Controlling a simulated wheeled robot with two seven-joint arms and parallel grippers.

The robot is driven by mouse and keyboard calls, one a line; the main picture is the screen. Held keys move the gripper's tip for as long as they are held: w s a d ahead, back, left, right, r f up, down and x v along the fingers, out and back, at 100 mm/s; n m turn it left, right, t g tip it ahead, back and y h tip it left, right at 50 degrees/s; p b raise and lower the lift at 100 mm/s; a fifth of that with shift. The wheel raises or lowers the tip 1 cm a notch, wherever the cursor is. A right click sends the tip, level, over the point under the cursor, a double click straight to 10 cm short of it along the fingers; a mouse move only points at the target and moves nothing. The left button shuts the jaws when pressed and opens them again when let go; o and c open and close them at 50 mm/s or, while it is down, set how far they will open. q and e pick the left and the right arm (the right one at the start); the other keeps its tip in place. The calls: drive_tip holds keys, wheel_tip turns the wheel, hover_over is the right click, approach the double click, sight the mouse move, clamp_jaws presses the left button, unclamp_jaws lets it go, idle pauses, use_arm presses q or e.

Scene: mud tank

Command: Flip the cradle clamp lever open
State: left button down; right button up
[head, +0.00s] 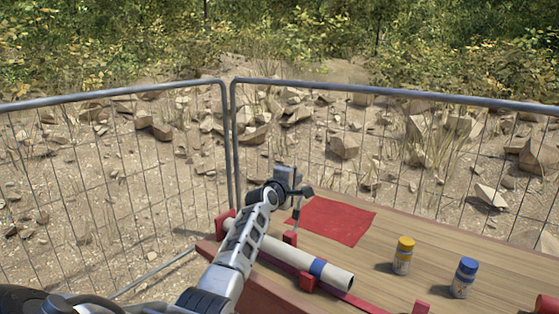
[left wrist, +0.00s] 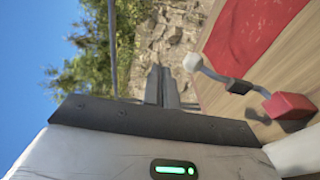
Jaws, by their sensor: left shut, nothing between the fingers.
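The clamp lever (left wrist: 240,86) is a grey bent arm with a pale knob, rising from a red block (left wrist: 290,105) in the left wrist view. In the head view the lever (head: 297,215) stands up from a red block (head: 289,238) beside the pipe, its top partly hidden by my gripper. A white pipe (head: 330,274) with a blue band lies in the red cradle (head: 308,284). My left gripper (head: 306,191) is shut and empty near the lever's top. In the left wrist view its fingers (left wrist: 162,86) are together, apart from the knob. My right gripper is not in view.
A red mat (head: 335,221) lies on the wooden table (head: 400,225). A yellow-capped bottle (head: 402,256) and a blue-capped bottle (head: 464,278) stand at the right. A metal fence (head: 231,140) stands behind the table. Bare wood lies between the mat and bottles.

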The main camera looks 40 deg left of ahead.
use_arm(q)
drive_tip(key=s+d+r, duration=0.2)
drive_tip(key=s+r, duration=0.3)
drive_tip(key=s, duration=0.1)
drive_tip(key=shift+s, duration=0.15)
drive_tip(key=s+d+f+m+g+h, duration=0.1)
drive_tip(key=s+d+f+m, duration=0.4)
drive_tip(key=f, duration=0.3)
drive_tip(key=s+d+f+m+g+h, duration=0.1)
drive_tip(key=s+d+f+m, duration=0.1)
drive_tip(key=d+f+m, duration=0.4)
drive_tip(key=s+d+f+m+g+h, duration=0.1)
drive_tip(key=s+d+f+m, duration=0.25)
drive_tip(key=d+f, duration=0.5)
drive_tip(key=s+d+f+m+g+h, duration=0.1)
drive_tip(key=s+d+f+m+h, duration=0.1)
drive_tip(key=s+d+f+m, duration=0.2)
drive_tip(key=s+d+f+m+g+h, duration=0.2)
drive_tip(key=s+d+f+m, duration=0.3)
drive_tip(key=s+d, duration=0.6)
drive_tip(key=s+f, duration=0.2)
drive_tip(key=s, duration=0.3)
drive_tip(key=shift+d+f, duration=0.15)
drive_tip(key=shift+d, duration=0.05)
